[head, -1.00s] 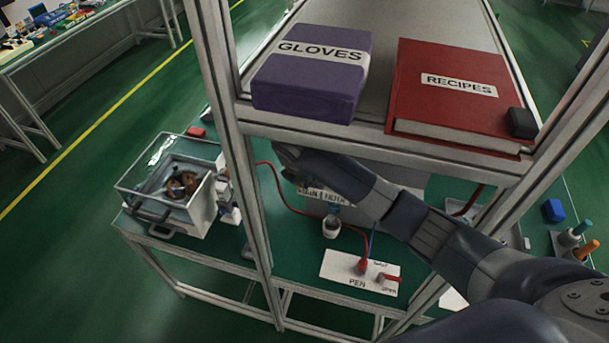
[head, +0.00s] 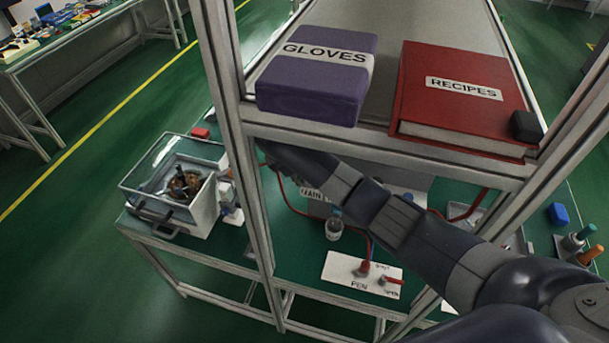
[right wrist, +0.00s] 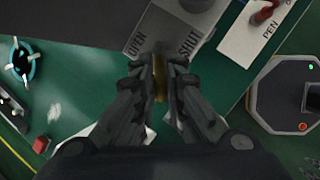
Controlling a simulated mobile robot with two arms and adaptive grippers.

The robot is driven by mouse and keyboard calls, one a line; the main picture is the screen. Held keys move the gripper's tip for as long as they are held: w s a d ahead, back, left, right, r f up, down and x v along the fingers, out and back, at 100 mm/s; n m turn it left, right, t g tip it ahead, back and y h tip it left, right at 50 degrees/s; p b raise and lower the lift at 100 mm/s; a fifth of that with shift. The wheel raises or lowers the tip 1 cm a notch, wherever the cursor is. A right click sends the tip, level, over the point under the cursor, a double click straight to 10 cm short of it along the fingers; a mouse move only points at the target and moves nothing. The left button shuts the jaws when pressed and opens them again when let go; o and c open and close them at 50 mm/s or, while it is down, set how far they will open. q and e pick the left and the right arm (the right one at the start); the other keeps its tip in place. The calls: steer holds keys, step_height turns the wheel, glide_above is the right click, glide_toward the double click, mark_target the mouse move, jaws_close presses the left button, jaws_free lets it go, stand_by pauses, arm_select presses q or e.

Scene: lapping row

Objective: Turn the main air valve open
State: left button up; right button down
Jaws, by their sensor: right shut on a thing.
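The main air valve shows in the right wrist view as a grey plate (right wrist: 172,31) marked OPEN on the left and SHUT on the right. A narrow brass-coloured handle (right wrist: 160,84) stands out between my fingertips, below the two words. My right gripper (right wrist: 160,74) is shut on this handle. The fingers hide most of it, so I cannot tell its exact setting. In the head view my right arm reaches in under the shelf, and its hand is hidden behind the front post. A label reading MAIN (head: 311,194) shows just below the arm. My left gripper is not in view.
A shelf with a purple GLOVES box (head: 316,82) and a red RECIPES book (head: 465,95) hangs over my arm. The front post (head: 243,150) stands close by. A white PEN plate (head: 345,274) with red fittings and a clear-lidded machine (head: 180,185) are on the bench.

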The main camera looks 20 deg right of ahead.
steer(key=shift+w+a+m+g, duration=0.1)
steer(key=shift+w+m+g, duration=0.3)
steer(key=shift+m, duration=0.5)
steer(key=shift+w+d+m+g+h+b, duration=0.1)
steer(key=shift+w+m+g+b, duration=0.25)
steer(key=shift+m+b, duration=0.45)
steer(key=shift+w+d+m+g+h+b, duration=0.15)
steer(key=shift+m+g+b, duration=0.35)
steer(key=shift+m, duration=0.55)
steer(key=shift+w+a+m+g+h+b, duration=0.1)
steer(key=shift+w+m+g+b, duration=0.25)
steer(key=shift+m+b, duration=0.45)
steer(key=shift+d+r, duration=0.1)
steer(key=c, duration=1.7)
jaws_free()
steer(key=shift+o, duration=0.2)
steer(key=shift+s, duration=0.1)
